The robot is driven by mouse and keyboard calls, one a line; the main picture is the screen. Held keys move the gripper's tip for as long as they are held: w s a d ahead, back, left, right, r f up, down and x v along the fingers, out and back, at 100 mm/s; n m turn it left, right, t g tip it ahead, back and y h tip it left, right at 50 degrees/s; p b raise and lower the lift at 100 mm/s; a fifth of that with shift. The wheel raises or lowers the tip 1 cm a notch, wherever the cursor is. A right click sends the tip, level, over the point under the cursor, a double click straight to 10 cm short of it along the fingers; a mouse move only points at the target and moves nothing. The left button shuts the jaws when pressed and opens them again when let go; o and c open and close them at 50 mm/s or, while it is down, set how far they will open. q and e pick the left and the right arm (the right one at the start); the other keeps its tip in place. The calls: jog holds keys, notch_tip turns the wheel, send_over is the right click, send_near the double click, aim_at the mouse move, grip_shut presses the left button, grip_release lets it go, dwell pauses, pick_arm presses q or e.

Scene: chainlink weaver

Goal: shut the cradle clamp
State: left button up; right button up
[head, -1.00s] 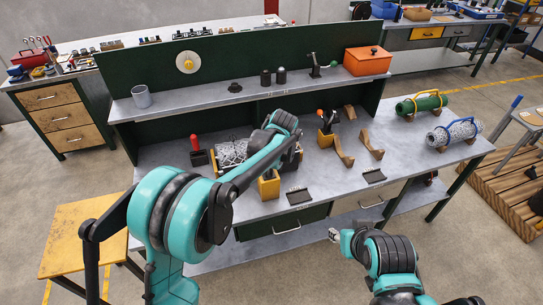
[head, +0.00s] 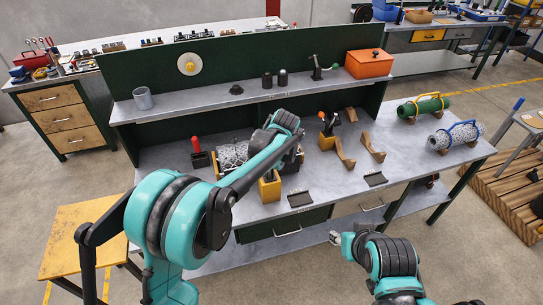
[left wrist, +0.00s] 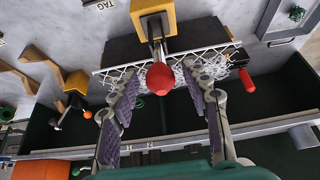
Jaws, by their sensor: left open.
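The cradle clamp has a yellow block (head: 269,187) at the bench's front and a lever with a red ball knob (left wrist: 160,78). The block also shows at the top of the left wrist view (left wrist: 153,20). Behind the knob, a white mesh roll (head: 233,155) lies in the cradle. My left gripper (left wrist: 160,82) is open, with its fingers on either side of the knob; I cannot tell whether they touch it. In the head view, my left arm hides the lever and most of that gripper. My right gripper (head: 335,237) hangs in front of the bench, its fingers too small to read.
A black block with an upright red handle (head: 195,143) stands left of the cradle. A second yellow block with an orange-knobbed lever (head: 327,140) stands to the right, near empty wooden cradle supports (head: 344,155). Green and white rolls lie at the bench's right end.

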pick_arm(q)
jog(key=v, duration=1.1)
jog(key=s+a+f+m+t+h+b, duration=0.1)
jog(key=s+a+f+b, duration=0.3)
jog(key=s+a, duration=0.45)
jog(key=s+a+f+m+b, duration=0.1)
jog(key=s+a+f+b, duration=0.4)
jog(key=s, duration=0.6)
jog(key=s+a+f+m+t+b, duration=0.1)
jog(key=s+a+f+b, duration=0.1)
jog(key=s+a+f, duration=0.2)
jog(key=s+f, duration=0.3)
jog(key=s, duration=0.1)
jog(key=shift+s+a+f+m+h, duration=0.2)
jog(key=shift+s+m+h, duration=0.1)
